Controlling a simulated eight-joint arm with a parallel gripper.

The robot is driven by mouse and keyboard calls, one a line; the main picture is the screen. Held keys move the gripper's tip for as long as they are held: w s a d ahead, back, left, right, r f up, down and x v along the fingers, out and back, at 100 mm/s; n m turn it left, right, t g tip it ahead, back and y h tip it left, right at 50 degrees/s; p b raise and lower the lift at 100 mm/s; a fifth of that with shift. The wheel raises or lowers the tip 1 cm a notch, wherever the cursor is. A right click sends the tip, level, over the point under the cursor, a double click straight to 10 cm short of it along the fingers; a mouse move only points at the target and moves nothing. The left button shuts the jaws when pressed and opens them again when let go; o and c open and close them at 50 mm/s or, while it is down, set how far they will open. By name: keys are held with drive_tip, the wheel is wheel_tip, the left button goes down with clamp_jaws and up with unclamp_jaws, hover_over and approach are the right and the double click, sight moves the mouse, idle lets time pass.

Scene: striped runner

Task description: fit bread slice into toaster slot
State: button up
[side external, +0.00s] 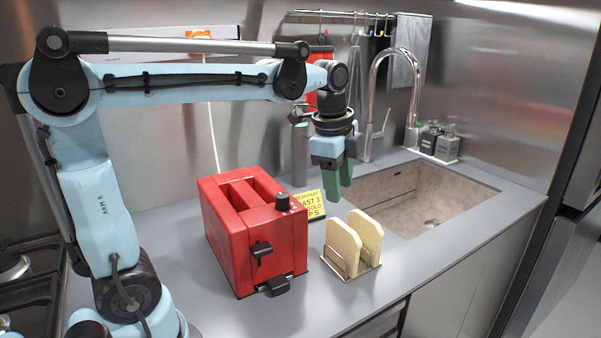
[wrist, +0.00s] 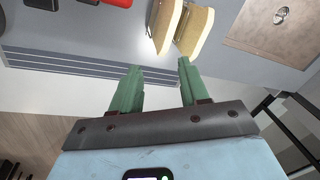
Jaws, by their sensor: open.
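A red toaster (side external: 254,232) with two slots on top stands on the grey counter, its lever and knob on the near side. Two bread slices stand upright in a small metal rack to its right: a left slice (side external: 342,246) and a right slice (side external: 367,235). In the wrist view the left slice (wrist: 164,24) and right slice (wrist: 194,31) are at the top, beyond the fingertips. My gripper (side external: 337,188) has green fingers, is open and empty, and hangs above and behind the rack. In the wrist view the gripper (wrist: 160,68) is apart from the bread. Toaster slot interiors are mostly hidden.
A yellow card (side external: 308,205) with writing stands behind the toaster. A sink (side external: 420,197) with a tall faucet (side external: 372,95) is to the right. A rail with hanging utensils runs along the back wall. Counter in front of the rack is clear.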

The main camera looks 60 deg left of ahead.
sight(343, 225)
drive_tip(key=w+a+m+g, duration=0.2)
drive_tip(key=w+m, duration=0.2)
drive_tip(key=m, duration=0.1)
drive_tip(key=shift+s+a+f, duration=0.1)
drive_tip(key=shift+s+f, duration=0.05)
drive_tip(key=shift+f, duration=5.6)
clamp_jaws()
